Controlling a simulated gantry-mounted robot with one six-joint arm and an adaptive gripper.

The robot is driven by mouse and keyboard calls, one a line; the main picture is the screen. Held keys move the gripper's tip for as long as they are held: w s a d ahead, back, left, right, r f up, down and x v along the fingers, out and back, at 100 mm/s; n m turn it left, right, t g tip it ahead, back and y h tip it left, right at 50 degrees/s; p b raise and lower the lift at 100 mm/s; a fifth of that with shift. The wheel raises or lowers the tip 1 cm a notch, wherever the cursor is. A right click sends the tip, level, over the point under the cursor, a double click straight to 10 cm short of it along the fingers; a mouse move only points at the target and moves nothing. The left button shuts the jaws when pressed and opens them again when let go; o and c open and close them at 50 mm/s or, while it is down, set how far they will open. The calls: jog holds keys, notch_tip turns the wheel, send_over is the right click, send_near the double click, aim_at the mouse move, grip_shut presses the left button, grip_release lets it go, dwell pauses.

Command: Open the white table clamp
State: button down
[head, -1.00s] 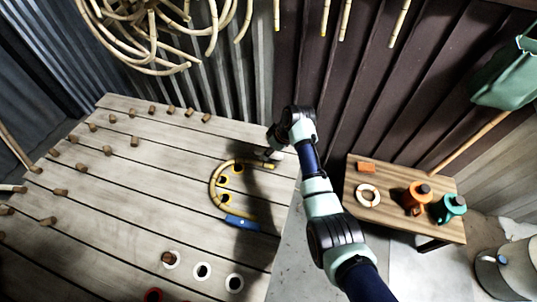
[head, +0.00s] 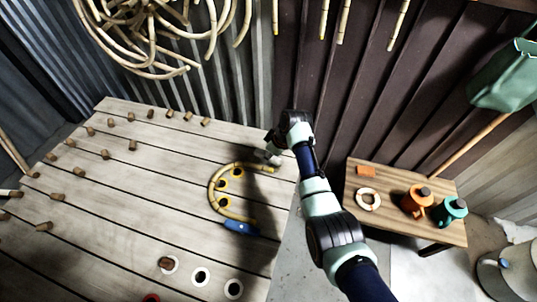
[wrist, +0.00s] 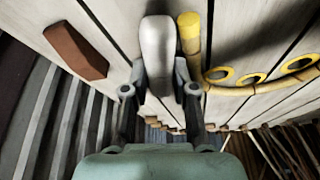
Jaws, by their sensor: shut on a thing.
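The white table clamp (wrist: 157,45) shows as a smooth pale lever between my fingers in the wrist view. My gripper (wrist: 161,78) is shut on it, with a finger on each side. In the head view my gripper (head: 271,151) is at the right edge of the slatted table, and the clamp there is small and mostly hidden by it. A bent yellowish rattan pole (head: 213,187) curves around yellow-rimmed holes; its end (wrist: 190,42) lies right beside the clamp in the wrist view. Whether the clamp still presses on the pole I cannot tell.
A blue clamp (head: 241,228) sits at the pole's other end. Several wooden pegs (head: 132,146) stand on the slatted table (head: 110,220). A side table (head: 385,222) holds an orange tool (head: 416,200) and a teal tool (head: 450,209). A corrugated wall rises behind.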

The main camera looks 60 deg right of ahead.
jog(key=shift+d+f+n+y+b, duration=0.15)
jog(key=shift+n+y+b, duration=0.3)
jog(key=shift+n, duration=1.05)
jog(key=c, duration=0.9)
grip_release()
jog(key=shift+r, duration=0.2)
jog(key=v, duration=1.2)
